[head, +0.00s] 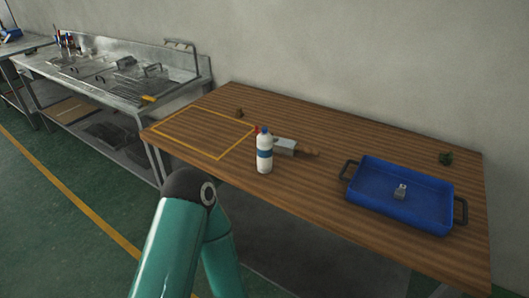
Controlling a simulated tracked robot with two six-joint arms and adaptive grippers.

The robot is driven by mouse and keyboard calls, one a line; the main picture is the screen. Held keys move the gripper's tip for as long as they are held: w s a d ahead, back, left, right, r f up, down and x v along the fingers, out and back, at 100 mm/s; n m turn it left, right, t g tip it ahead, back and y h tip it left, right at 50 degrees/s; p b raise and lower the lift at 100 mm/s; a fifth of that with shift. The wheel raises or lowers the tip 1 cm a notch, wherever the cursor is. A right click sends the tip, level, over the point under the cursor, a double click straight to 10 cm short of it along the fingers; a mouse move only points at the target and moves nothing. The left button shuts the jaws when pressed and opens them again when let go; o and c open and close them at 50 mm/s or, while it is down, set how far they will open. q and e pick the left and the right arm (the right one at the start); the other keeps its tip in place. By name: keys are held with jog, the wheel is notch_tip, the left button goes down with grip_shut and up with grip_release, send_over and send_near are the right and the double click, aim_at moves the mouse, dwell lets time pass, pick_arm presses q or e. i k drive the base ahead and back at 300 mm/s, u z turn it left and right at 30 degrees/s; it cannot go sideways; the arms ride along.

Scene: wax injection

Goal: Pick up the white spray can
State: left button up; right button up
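A white can (264,155) with a blue cap and a blue band on its label stands upright on the wooden table (350,222), near its front edge. I take it to be the spray can; no other white can shows. A teal arm link of mine with a dark joint is in the lower left foreground, in front of the table and apart from the can in the picture. Neither of my grippers shows in this view.
A grey block-like object (285,147) with a brown end lies just right of the can. A yellow-outlined area (205,133) at the left is empty.

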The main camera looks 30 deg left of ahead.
aim_at(264, 141)
jog(key=u, duration=1.2)
jog(key=i, duration=0.15)
jog(key=z, duration=2.8)
jog(key=k, duration=1.5)
jog(key=u, duration=1)
jog(key=i, duration=1.25)
jog(key=z, duration=0.05)
